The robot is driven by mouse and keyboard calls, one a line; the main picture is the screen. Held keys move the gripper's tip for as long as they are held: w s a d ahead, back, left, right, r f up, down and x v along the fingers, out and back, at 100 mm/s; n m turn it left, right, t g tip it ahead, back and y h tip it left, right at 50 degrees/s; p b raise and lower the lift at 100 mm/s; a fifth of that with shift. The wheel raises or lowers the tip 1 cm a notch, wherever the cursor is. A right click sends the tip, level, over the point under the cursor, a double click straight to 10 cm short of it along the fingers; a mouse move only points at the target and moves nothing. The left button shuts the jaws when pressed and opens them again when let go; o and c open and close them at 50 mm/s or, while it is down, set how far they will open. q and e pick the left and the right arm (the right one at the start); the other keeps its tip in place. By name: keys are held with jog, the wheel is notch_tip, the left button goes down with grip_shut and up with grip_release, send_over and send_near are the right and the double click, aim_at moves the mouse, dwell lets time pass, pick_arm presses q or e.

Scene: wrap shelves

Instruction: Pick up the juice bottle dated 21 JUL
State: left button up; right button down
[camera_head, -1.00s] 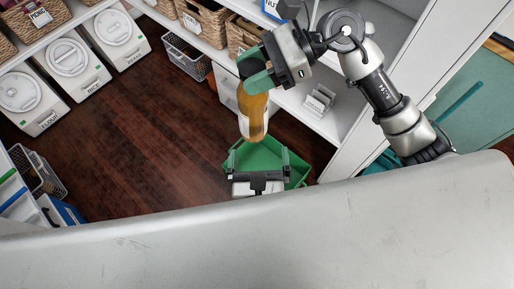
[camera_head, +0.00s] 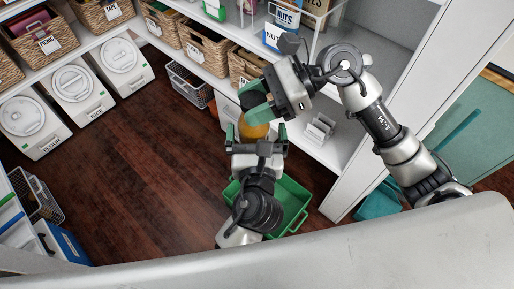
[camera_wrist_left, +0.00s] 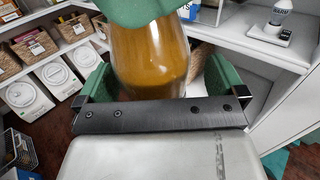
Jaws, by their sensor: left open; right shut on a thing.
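The juice bottle (camera_head: 252,128) has orange-brown contents. My right gripper (camera_head: 256,100) is shut on its upper part and holds it in the air. My left gripper (camera_head: 257,135) is open around the lower part of the bottle, with a green finger on either side. In the left wrist view the bottle (camera_wrist_left: 150,65) stands between the open green fingers of my left gripper, and a green finger of my right gripper (camera_wrist_left: 150,8) covers its top. No date can be read on the bottle.
A green crate (camera_head: 292,205) is on the floor below my left arm. White shelves with wicker baskets (camera_head: 205,42) run along the back. White bins (camera_head: 75,90) stand at the left. A wire basket (camera_head: 187,80) is on the floor. The wooden floor at centre left is clear.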

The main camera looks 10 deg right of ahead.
pick_arm(q)
jog(key=shift+w+d, duration=0.1)
jog(key=shift+w, duration=0.4)
pick_arm(e)
jog(key=shift+r, duration=0.1)
pick_arm(q)
jog(key=shift+s+d, duration=0.1)
jog(key=c, duration=1.4)
jog(key=shift+r, duration=0.1)
pick_arm(e)
jog(key=c, duration=0.7)
grip_release()
jog(key=shift+c, duration=0.2)
jog(key=o, duration=0.3)
